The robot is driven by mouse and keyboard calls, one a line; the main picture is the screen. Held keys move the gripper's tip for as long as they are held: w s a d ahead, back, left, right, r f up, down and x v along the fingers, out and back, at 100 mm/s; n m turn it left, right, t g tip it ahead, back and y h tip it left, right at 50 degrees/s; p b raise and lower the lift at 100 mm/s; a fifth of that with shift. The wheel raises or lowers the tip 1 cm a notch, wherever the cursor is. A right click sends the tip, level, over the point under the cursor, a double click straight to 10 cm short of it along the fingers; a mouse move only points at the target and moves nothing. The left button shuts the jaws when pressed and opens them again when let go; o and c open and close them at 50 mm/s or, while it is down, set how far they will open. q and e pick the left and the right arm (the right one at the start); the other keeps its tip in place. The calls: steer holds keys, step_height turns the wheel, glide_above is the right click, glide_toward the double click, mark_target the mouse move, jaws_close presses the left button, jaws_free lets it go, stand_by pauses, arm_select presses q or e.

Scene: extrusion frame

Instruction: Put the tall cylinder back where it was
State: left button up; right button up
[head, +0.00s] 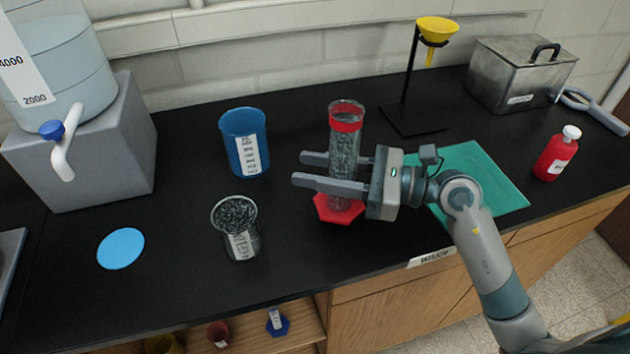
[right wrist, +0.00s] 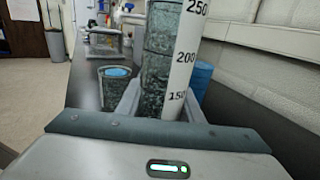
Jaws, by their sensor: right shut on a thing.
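The tall cylinder (head: 345,150) is a clear graduated cylinder with a red band near its top and a red hexagonal base (head: 325,208). It stands upright at the middle of the black bench, or just above it; I cannot tell if the base touches. My right gripper (head: 335,172) comes in from the right and is shut around the cylinder's body. In the right wrist view the cylinder (right wrist: 163,70) stands between the fingers, with its scale marks 150 to 250 showing. The left gripper is not in view.
A blue beaker (head: 243,145) and a clear glass beaker (head: 238,228) stand left of the cylinder. A light blue disc (head: 121,248) lies further left. A green mat (head: 475,178) lies behind my right arm. A stand with a yellow funnel (head: 437,30) and a red bottle (head: 558,155) are at right.

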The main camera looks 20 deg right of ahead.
mark_target(315, 198)
stand_by(0.3)
steer(key=shift+f, duration=0.25)
step_height(315, 198, down, 3)
steer(key=shift+f+p, duration=0.2)
steer(key=shift+p, duration=0.15)
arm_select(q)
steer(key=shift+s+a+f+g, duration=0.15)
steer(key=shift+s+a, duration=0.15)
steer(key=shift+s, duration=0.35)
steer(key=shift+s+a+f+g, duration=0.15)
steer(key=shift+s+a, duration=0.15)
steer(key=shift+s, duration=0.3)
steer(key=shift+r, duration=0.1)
arm_select(e)
steer(key=shift+f, duration=0.1)
